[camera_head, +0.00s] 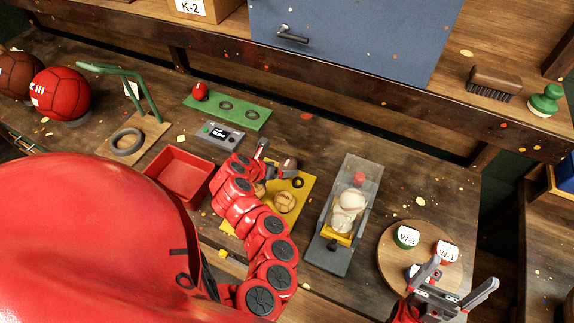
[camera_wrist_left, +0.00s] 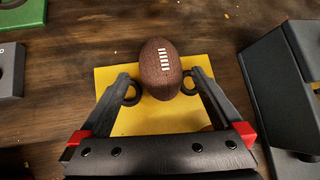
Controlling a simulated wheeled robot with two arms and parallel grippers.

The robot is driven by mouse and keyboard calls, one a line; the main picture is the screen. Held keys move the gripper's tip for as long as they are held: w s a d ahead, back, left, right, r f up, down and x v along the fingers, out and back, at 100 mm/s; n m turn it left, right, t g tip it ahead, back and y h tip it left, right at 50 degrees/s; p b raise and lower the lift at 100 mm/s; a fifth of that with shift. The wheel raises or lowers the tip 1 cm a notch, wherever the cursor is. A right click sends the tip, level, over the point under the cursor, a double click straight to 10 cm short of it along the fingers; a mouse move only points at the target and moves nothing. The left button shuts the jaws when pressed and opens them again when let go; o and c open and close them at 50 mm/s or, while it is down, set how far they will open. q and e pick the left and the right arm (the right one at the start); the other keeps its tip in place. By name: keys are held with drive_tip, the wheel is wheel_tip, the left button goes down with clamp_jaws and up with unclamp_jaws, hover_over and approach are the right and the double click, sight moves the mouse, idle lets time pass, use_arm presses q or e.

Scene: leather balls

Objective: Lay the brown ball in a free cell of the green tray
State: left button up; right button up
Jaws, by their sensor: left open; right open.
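The brown ball (camera_head: 288,165), shaped like a football with white laces, is at the far edge of the yellow tray (camera_head: 303,202). In the left wrist view the brown ball (camera_wrist_left: 160,68) lies between the tips of my left gripper (camera_wrist_left: 160,80), which is open; I cannot tell whether they touch it. The left gripper (camera_head: 275,161) also shows in the head view. The green tray (camera_head: 238,118) has a red ball (camera_head: 200,91) in its left cell; its middle cell (camera_head: 225,105) and right cell (camera_head: 252,114) are free. My right gripper (camera_head: 463,273) is open and empty.
A grey box with buttons (camera_head: 219,135) stands between the green and yellow trays. A tan ball (camera_head: 285,201) sits in the yellow tray. A red bin (camera_head: 180,174) is at left, a clear-covered stand (camera_head: 345,222) at right. The shelf edge (camera_head: 330,85) overhangs behind.

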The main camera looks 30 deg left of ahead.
use_arm(q)
drive_tip(key=shift+p+x, duration=0.4)
drive_tip(key=shift+x, duration=1.05)
drive_tip(key=c, duration=1.4)
